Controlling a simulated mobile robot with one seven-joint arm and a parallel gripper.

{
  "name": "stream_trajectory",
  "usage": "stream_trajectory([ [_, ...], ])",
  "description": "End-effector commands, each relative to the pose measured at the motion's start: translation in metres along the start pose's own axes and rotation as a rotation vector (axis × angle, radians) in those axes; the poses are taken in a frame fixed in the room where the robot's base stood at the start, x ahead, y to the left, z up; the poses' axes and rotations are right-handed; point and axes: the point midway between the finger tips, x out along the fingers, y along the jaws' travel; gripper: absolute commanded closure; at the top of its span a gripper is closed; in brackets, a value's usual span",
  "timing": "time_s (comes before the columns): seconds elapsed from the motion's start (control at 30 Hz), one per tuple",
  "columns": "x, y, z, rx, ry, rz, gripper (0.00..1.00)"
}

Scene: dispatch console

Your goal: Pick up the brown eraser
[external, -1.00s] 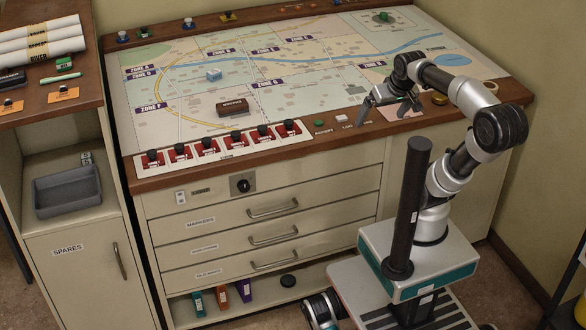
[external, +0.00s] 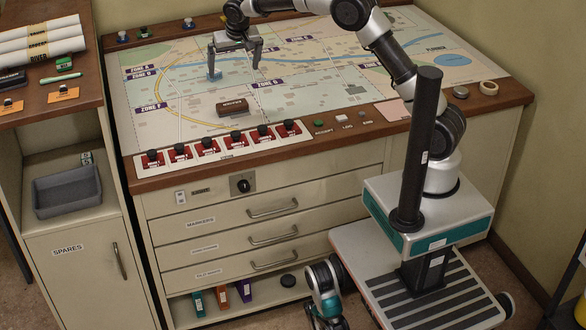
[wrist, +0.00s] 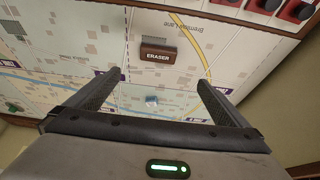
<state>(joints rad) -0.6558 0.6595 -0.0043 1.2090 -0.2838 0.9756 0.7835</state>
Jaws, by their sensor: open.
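The brown eraser (external: 232,108) lies on the map tabletop, a little behind the row of red switches. In the wrist view the eraser (wrist: 158,52) shows its label "ERASER" and lies ahead of the fingers, between their lines. My gripper (external: 234,74) is open and empty above the map, behind the eraser and apart from it. Its two fingers also show in the wrist view (wrist: 158,84), spread wide. A small pale blue block (wrist: 151,101) shows between the fingers in the wrist view, lower down on the map.
A row of red switches with black knobs (external: 208,146) runs along the console's front edge. A green button (external: 318,123) is to their right. A tape roll (external: 489,88) lies at the right. The map around the eraser is clear.

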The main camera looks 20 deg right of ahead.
Motion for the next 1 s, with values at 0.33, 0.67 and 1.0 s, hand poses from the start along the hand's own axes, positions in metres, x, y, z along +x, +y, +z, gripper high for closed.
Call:
stream_trajectory([
  [0.33,0.065,-0.002,0.002,0.001,-0.004,0.003,0.0],
  [0.67,0.118,-0.002,0.001,0.0,0.0,0.001,0.0],
  [1.0,0.143,0.003,0.008,0.001,-0.003,0.002,0.0],
])
